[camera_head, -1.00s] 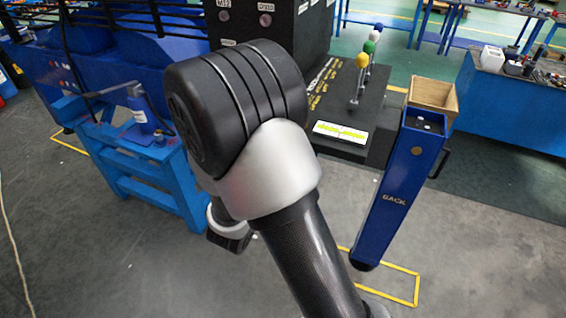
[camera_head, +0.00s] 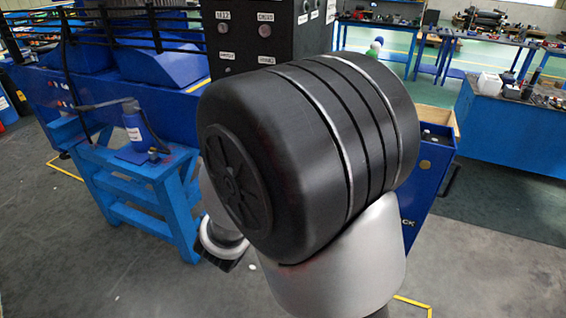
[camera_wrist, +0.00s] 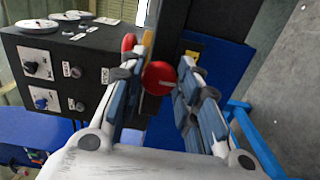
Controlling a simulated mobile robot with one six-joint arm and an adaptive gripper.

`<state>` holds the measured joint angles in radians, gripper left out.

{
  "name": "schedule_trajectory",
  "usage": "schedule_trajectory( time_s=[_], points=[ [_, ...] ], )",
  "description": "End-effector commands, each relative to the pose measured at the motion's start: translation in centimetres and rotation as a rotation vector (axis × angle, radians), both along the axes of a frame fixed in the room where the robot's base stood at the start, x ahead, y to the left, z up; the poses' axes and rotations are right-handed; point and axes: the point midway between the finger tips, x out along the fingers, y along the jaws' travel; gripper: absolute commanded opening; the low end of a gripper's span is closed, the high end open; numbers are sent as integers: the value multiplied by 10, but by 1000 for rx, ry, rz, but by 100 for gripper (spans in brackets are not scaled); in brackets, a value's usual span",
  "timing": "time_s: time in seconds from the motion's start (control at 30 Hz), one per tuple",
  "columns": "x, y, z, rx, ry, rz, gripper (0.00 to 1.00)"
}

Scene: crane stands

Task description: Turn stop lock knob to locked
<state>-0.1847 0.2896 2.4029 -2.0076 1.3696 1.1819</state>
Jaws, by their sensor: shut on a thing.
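In the wrist view a round red knob (camera_wrist: 158,77) with a light pin or slot sits between the fingers of my gripper (camera_wrist: 167,64). The fingers are closed in on its sides, and the gripper is shut on it. The knob is in front of a dark upright part. No lock label is readable beside it. In the head view my large black arm joint covers the middle, so the gripper and the red knob are hidden there.
A black control box (camera_wrist: 65,72) with dials and small knobs is left of the gripper; it also shows in the head view (camera_head: 262,60). A blue stand (camera_head: 150,175) with a pump is at left. A blue box post (camera_head: 425,190) is partly hidden at right.

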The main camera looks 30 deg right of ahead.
Motion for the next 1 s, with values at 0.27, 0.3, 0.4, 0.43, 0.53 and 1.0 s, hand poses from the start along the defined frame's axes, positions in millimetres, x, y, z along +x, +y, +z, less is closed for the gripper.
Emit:
schedule_trajectory(
  time_s=[0.27, 0.3, 0.4, 0.43, 0.53, 1.0],
  points=[
    [0, 0, 0, 1, 1, -1, 32],
    [0, 0, 0, 1, 1, -1, 34],
    [0, 0, 0, 1, 1, -1, 41],
    [0, 0, 0, 1, 1, -1, 43],
    [0, 0, 0, 1, 1, -1, 50],
    [-7, 11, 0, 0, 0, 4, 50]
  ],
)
